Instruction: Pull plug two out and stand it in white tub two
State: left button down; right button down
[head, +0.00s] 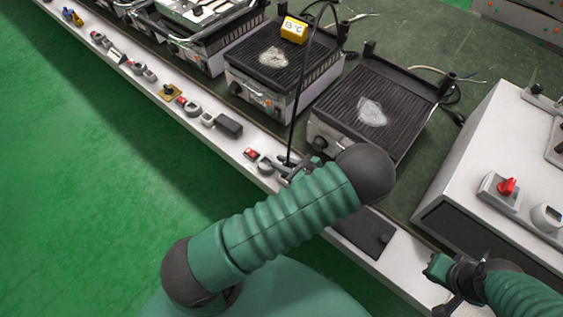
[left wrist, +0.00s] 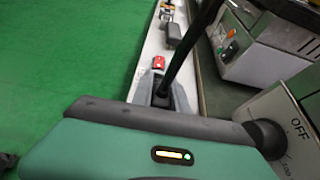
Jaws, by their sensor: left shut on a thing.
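My left gripper (head: 288,168) is shut at the white strip along the bench's front edge, beside a red switch (head: 250,153). A black cable (head: 303,85) rises from between its fingers toward the back. In the left wrist view the fingers (left wrist: 161,95) close around the dark base of this cable (left wrist: 183,55), just in front of the red switch (left wrist: 158,62). The plug body is mostly hidden by the fingers, and I cannot tell whether it is still seated. I cannot make out a white tub in either view. My right gripper (head: 452,292) is low at right, its fingers unclear.
Two ribbed grills (head: 372,108) (head: 262,62) stand behind the strip, one bearing a yellow temperature sign (head: 294,30). A white box with a red switch (head: 505,187) stands at right. Sockets and a black block (head: 229,126) line the strip. Green floor (head: 100,200) is clear at left.

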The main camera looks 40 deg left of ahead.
pick_arm(q)
jog(key=shift+d, duration=0.1)
jog(key=shift+f+b, duration=1.05)
jog(key=shift+f, duration=0.55)
jog(key=shift+f+b, duration=0.75)
jog(key=shift+f, duration=0.35)
jog(key=c, duration=1.2)
grip_release()
